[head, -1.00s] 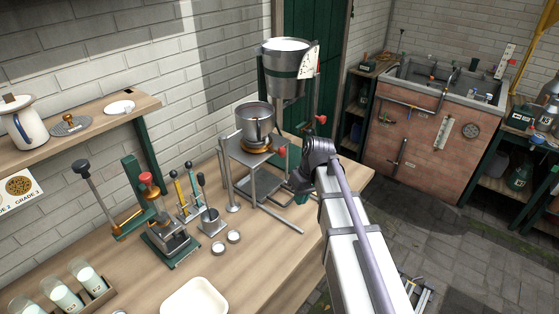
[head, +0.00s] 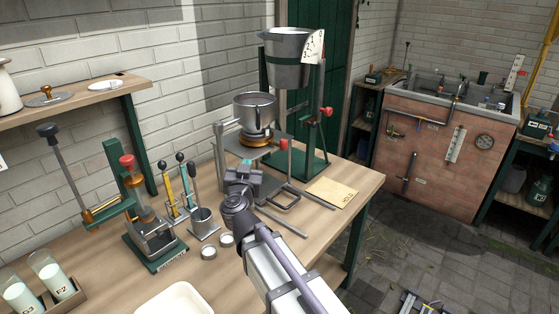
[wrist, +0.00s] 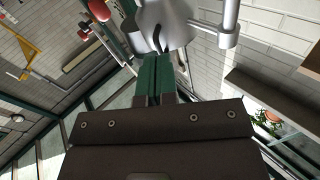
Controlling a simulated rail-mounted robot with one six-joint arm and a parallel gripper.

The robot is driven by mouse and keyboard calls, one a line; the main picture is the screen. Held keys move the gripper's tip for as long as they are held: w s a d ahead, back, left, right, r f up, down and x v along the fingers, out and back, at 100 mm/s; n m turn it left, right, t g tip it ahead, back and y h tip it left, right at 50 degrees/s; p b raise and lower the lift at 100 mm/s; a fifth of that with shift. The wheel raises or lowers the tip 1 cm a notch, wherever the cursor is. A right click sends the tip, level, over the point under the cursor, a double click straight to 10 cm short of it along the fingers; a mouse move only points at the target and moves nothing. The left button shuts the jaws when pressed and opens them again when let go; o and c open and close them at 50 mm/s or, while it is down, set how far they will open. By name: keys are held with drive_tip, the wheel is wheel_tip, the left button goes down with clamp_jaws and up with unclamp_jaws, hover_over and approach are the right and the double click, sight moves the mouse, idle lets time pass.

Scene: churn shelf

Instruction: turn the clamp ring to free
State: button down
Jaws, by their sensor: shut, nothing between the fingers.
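A brass-coloured clamp ring (head: 255,141) sits under the steel pot (head: 255,112) on a small metal stand. A red knob (head: 283,145) sticks out from the ring's right side. My gripper (head: 246,163) is below and in front of the ring, apart from the knob, with its fingers pointing up toward the stand. In the wrist view the green fingers (wrist: 156,62) are closed together and empty. A shiny metal body (wrist: 167,20) is just beyond the fingertips, with a red knob (wrist: 100,10) at upper left; I cannot tell which knob that is.
A large bucket (head: 290,58) hangs on a green stand behind the pot, with another red knob (head: 326,112). To the left stand a lever press (head: 150,240), upright tools (head: 180,185) and small lids (head: 209,253). A paper card (head: 333,192) lies at the right.

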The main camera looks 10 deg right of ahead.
sight(282, 146)
drive_tip(key=s+d+f+m+g+h, duration=0.2)
drive_tip(key=d+g+h, duration=0.1)
drive_tip(key=d+h, duration=0.15)
drive_tip(key=x, duration=0.9)
drive_tip(key=r+x, duration=0.1)
drive_tip(key=x, duration=0.4)
drive_tip(key=shift+w+a, duration=0.1)
drive_tip(key=shift+w, duration=0.15)
